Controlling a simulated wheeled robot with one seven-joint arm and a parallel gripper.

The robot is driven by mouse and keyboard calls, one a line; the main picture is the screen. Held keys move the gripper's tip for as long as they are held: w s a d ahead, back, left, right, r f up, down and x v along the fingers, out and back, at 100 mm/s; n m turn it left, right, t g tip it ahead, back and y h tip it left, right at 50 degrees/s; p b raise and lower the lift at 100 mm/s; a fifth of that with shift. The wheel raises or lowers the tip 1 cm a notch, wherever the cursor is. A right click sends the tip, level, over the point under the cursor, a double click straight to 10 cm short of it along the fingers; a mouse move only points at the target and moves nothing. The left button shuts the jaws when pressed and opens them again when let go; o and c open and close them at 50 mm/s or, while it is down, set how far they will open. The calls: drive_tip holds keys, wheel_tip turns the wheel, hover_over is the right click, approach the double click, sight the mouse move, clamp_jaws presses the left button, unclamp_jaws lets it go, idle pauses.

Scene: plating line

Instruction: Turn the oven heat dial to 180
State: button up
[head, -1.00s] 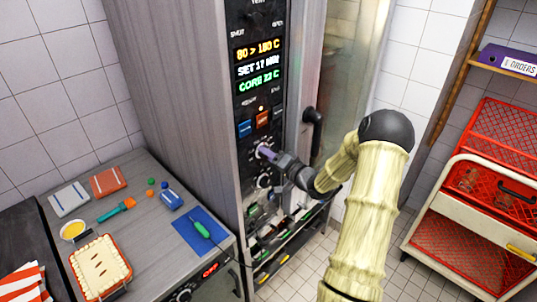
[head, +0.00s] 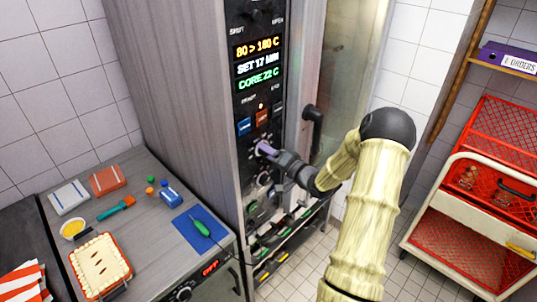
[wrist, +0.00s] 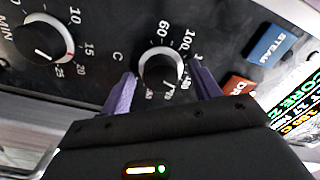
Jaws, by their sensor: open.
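The oven heat dial (wrist: 160,72) is a round black knob with a pale ring, marked C, with 60 and 100 readable beside it. My gripper (wrist: 163,88) is open, with one purple finger on each side of the dial; I cannot tell whether they touch it. The dial's pointer and lower numbers are hard to read. In the head view my gripper (head: 264,150) is at the oven's control panel and largely hides this dial. The oven display (head: 257,60) reads 80 > 180 C in yellow, SET 17 MIN in white and CORE 22 C in green.
A minute dial (wrist: 42,38) sits beside the heat dial. Blue steam (wrist: 270,43) and orange (wrist: 238,86) buttons are close to the other finger. The oven door handle (head: 312,130) is right of the panel. A counter with a pie (head: 100,264) stands at left.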

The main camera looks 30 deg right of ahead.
drive_tip(key=b+v, duration=0.6)
drive_tip(key=v, duration=1.1)
drive_tip(key=w+a+f+n+g+h, duration=0.4)
drive_tip(key=a+f+g+h, duration=0.15)
drive_tip(key=a, duration=0.25)
drive_tip(key=s+a+n+g+b, duration=0.1)
drive_tip(key=s+a+n+g, duration=0.3)
drive_tip(key=s+a+g, duration=0.5)
drive_tip(key=s+a, duration=0.6)
drive_tip(key=shift+a+f+h, duration=0.3)
drive_tip(key=shift+f+h, duration=0.05)
